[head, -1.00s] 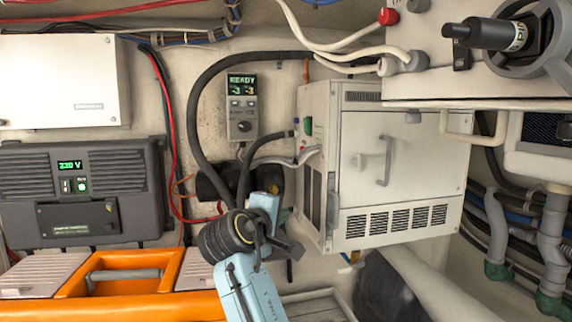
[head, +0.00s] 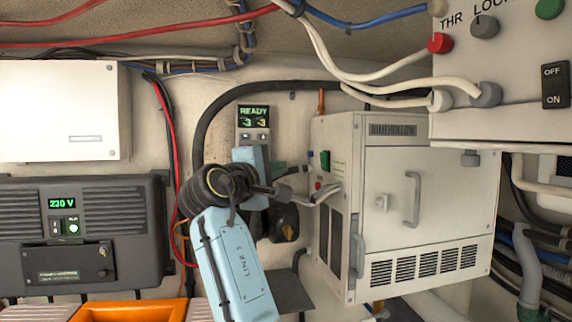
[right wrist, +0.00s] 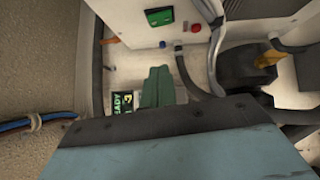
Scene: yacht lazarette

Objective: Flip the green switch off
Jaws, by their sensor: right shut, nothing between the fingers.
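The green switch (head: 325,160) is a small green rocker on the left side of the beige cabinet (head: 375,128). It also shows in the right wrist view (right wrist: 160,17), near the top. My right gripper (head: 299,170) is shut and empty, its dark green fingertips pointing right, a little left of the cabinet's side. In the right wrist view its shut fingers (right wrist: 158,75) stand below the switch in the picture, with a gap between. My left gripper is not in view.
A red button (head: 318,185) and grey cables (head: 322,197) sit just below the switch. A READY display unit (head: 253,115) is on the wall behind my right arm. A panel with an OFF/ON switch (head: 555,85) hangs upper right. A dark 230 V unit (head: 25,220) stands at left.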

